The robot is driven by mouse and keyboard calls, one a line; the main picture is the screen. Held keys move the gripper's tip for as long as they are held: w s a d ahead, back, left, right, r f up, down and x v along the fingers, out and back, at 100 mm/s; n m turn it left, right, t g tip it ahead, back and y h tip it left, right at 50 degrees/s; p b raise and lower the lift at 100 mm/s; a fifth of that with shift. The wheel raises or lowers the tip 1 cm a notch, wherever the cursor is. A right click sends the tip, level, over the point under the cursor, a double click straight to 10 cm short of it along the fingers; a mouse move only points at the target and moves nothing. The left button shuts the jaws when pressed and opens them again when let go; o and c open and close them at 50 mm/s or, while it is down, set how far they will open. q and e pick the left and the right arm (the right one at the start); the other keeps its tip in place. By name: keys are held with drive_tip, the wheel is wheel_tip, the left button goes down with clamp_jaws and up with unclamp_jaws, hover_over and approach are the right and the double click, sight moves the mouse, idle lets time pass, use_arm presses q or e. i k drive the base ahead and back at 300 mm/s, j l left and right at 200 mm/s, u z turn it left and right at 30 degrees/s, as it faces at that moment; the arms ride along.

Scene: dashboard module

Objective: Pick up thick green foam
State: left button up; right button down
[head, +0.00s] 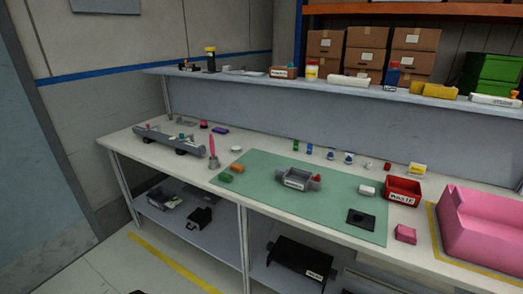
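A small green block (226,178), which looks like the green foam, lies at the left edge of the green mat (300,210) on the workbench. Its thickness is hard to judge at this distance. An orange block (237,168) lies just behind it, to the right. Neither of my grippers shows in the head view, and nothing is seen touching the green block.
Near the block stand a holder with a pink item (213,150) and a grey long module (170,138) at left. A grey housing (296,179) sits mid-mat. A red waste bin (403,191) and large pink block (485,230) are at right. A shelf (250,82) runs above the back.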

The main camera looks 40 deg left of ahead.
sight(223, 177)
drive_tip(key=u, duration=1.7)
drive_tip(key=i+j+z, duration=0.5)
drive_tip(key=j, duration=0.15)
drive_tip(key=i+j+z, duration=0.15)
drive_tip(key=j+z, duration=0.15)
drive_tip(key=i+j+z, duration=0.25)
drive_tip(key=j, duration=0.2)
drive_tip(key=k, duration=0.1)
